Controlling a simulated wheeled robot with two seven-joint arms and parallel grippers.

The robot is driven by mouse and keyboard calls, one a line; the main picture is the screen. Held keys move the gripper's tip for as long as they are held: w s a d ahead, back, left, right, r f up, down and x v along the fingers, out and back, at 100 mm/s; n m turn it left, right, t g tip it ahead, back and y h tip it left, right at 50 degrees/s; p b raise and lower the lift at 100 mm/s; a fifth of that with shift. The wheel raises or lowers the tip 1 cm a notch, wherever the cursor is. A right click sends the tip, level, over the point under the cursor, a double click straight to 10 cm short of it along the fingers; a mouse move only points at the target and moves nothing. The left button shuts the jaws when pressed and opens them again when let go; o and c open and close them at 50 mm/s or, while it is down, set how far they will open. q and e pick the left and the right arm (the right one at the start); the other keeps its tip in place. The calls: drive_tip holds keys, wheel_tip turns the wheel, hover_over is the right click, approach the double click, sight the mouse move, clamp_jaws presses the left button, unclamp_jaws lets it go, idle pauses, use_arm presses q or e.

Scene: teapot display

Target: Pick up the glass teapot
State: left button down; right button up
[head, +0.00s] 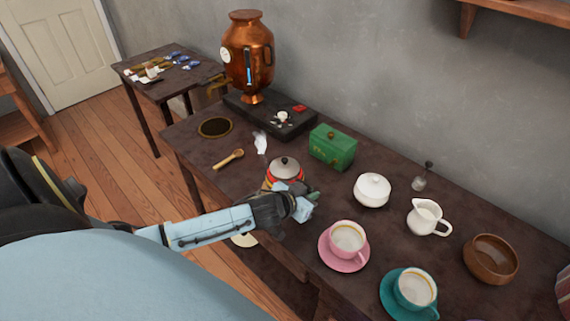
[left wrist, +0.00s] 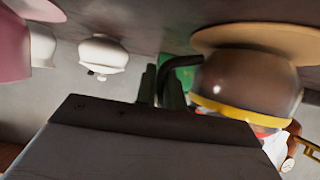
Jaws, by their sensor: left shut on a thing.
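The teapot (head: 284,166) has a grey lid with a dark knob and red and yellow bands. It stands near the front edge of the table, partly hidden by my left gripper (head: 309,200). In the left wrist view the teapot's rounded, brownish body (left wrist: 245,80) shows with a dark curved handle. A round wooden mat (left wrist: 270,36) lies at its base; I cannot tell whether they touch. My left gripper's fingers (left wrist: 162,88) are shut on the handle, with the grip itself partly hidden. My right gripper is not in view.
The dark table (head: 215,150) also holds a green box (head: 332,147), white sugar bowl (head: 372,190), white jug (head: 428,218), pink cup (head: 347,237), teal cup (head: 415,288), brown bowl (head: 490,259) and wooden spoon (head: 229,159). A copper samovar (head: 247,50) stands behind.

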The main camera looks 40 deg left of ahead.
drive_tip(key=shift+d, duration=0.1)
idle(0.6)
use_arm(q)
drive_tip(key=shift+w+r, duration=0.1)
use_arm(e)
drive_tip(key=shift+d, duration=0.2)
use_arm(q)
drive_tip(key=shift+r, duration=0.2)
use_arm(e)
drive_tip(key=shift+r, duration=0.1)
use_arm(q)
drive_tip(key=shift+r, duration=0.2)
drive_tip(key=shift+r+p, duration=0.6)
drive_tip(key=shift+r, duration=1.7)
drive_tip(key=shift+r+p, duration=0.7)
drive_tip(key=shift+r, duration=1.55)
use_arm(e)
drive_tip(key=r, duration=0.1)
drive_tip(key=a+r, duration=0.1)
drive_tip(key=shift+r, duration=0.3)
use_arm(q)
drive_tip(key=shift+r, duration=0.15)
